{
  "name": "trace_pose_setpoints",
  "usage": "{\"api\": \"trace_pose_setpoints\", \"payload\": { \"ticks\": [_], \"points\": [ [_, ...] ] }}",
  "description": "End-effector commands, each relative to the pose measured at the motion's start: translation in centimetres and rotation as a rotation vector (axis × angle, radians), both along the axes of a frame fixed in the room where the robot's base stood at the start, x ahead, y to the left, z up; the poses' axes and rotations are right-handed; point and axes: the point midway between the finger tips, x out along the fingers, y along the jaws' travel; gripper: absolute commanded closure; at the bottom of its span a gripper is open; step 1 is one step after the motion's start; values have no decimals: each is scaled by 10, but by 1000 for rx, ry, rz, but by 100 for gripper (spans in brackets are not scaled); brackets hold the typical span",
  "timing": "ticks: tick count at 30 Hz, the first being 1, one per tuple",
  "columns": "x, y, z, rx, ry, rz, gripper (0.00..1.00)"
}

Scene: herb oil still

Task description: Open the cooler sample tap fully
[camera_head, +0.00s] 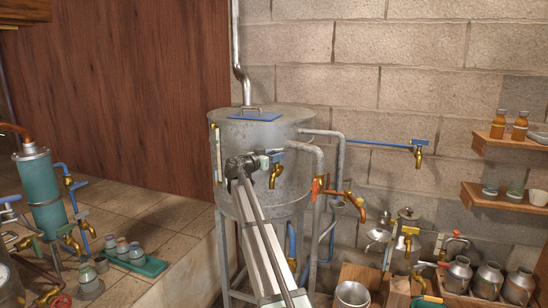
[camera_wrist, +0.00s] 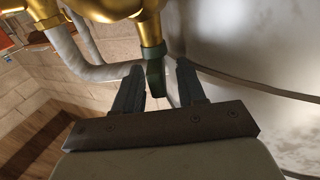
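A large grey metal tank (camera_head: 297,180) stands in the middle, with a brass tap (camera_head: 276,174) on its front; I take this for the cooler and its sample tap. In the wrist view, the brass tap body (camera_wrist: 150,28) is at the top, and its dark green lever (camera_wrist: 155,75) points down towards me. My gripper (camera_head: 262,163) is at the tap. In the wrist view, the two fingers of my gripper (camera_wrist: 160,84) stand apart, one on each side of the lever's end. Gaps show beside the lever, so it does not look clamped. My arm hides part of the tank front.
An orange-handled brass tap (camera_head: 355,203) is to the right, and a blue-handled tap (camera_head: 418,157) is higher on the wall. Grey pipes (camera_head: 318,165) run down the tank's right side. Shelves with bottles (camera_head: 498,124) and a crate with metal jugs (camera_head: 488,280) are at the right.

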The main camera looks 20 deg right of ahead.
Motion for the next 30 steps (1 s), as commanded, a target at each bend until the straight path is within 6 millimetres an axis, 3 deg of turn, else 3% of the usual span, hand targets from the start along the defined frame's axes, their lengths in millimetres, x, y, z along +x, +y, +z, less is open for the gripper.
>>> {"api": "trace_pose_setpoints", "payload": {
  "ticks": [5, 17, 30],
  "points": [
    [0, 0, 0, 0, 0, 0, 62],
    [0, 0, 0, 0, 0, 0, 100],
    [-6, -3, -1, 2, 0, 115, 100]
  ]
}}
